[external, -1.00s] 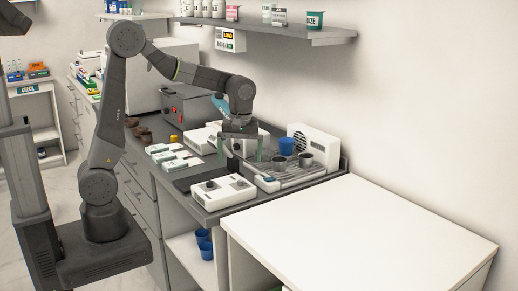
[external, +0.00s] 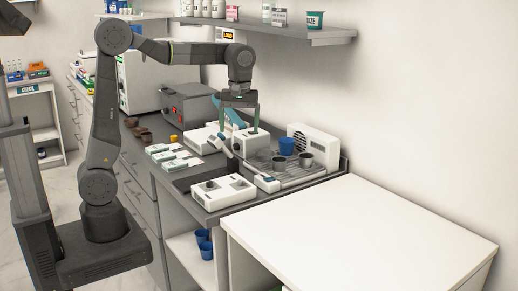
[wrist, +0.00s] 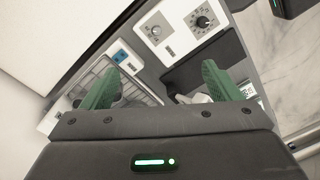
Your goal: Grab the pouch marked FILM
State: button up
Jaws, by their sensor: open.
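Several small flat white and green packs lie on the grey counter left of my gripper in the external view, such as one pack (external: 157,148) and another pack (external: 175,165). Their print is too small to read, so I cannot tell which, if any, is the pouch marked FILM. My gripper (external: 239,121) points down, open and empty, above the white devices to the right of these packs. In the wrist view my gripper (wrist: 161,75) shows two green fingers spread apart with nothing held.
A white device with knobs (external: 223,194) stands at the counter's front. A ribbed drain tray (external: 297,178) holds a blue cup (external: 286,146) and grey cups. A grey box (external: 186,104) stands behind. A shelf (external: 290,34) overhangs the back. The white table (external: 350,235) is bare.

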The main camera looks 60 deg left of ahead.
jog(key=a+n+h, duration=0.1)
jog(key=a+n, duration=0.1)
jog(key=a, duration=0.3)
jog(key=s+a+n+h+b, duration=0.1)
jog(key=a+n, duration=0.1)
jog(key=a, duration=0.3)
jog(key=a+f+n+h+b, duration=0.1)
jog(key=a+n+h, duration=0.1)
jog(key=a, duration=0.3)
jog(key=shift+s+n+t, duration=0.25)
jog(key=shift+n+t, duration=0.05)
jog(key=shift+t, duration=0.1)
jog(key=s+a+r+n+t+y+b, duration=0.15)
jog(key=s+a+n+t, duration=0.25)
jog(key=s+a+n, duration=0.45)
jog(key=s+a+n+t+y+b, duration=0.1)
jog(key=s+a+n+t+b, duration=0.3)
jog(key=a, duration=0.7)
jog(key=s+a+n+t+y, duration=0.1)
jog(key=s+a+n+t, duration=0.4)
jog(key=s+a, duration=0.4)
send_near(166, 154)
jog(key=x, duration=0.3)
jog(key=shift+d+r+b, duration=0.1)
jog(key=shift+d+b, duration=0.15)
jog(key=shift+b, duration=0.1)
jog(key=shift+x, duration=2.7)
jog(key=shift+c, duration=0.4)
